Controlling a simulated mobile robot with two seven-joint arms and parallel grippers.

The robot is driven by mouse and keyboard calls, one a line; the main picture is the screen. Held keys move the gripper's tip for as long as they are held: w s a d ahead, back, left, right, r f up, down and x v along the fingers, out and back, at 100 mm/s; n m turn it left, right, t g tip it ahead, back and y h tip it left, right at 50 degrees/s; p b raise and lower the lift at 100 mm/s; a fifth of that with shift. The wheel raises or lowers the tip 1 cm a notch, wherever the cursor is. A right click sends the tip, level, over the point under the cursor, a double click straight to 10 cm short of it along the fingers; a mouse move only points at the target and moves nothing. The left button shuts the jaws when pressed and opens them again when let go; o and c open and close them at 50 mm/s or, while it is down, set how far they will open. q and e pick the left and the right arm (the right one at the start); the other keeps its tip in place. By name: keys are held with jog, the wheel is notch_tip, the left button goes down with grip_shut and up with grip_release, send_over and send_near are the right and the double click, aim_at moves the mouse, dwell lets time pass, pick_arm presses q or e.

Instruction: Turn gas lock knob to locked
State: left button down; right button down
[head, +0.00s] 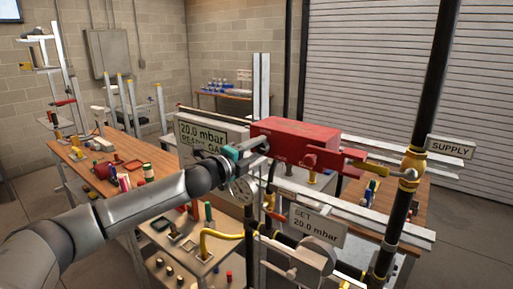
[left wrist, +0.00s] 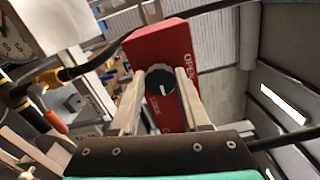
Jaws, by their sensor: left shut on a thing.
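The red box (head: 300,140) is mounted on a metal post near the middle of the head view. In the left wrist view the red box (left wrist: 158,42) bears OPEN lettering on its right side and what looks like LOCK lettering lower down. A round dark knob (left wrist: 161,79) with a pale mark sits on its face. My left gripper (head: 259,143) reaches the box's left end, and its two pale fingers in the left wrist view (left wrist: 159,90) are shut on the knob, one on each side. The mark's exact direction is hard to tell. My right gripper is not in view.
A round gauge (head: 241,190) sits just below my left wrist. A display reading 20.0 mbar (head: 200,134) is behind the arm. A wooden bench (head: 80,152) stands left.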

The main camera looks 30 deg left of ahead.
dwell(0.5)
pick_arm(q)
jog(key=shift+c, duration=1.9)
grip_release()
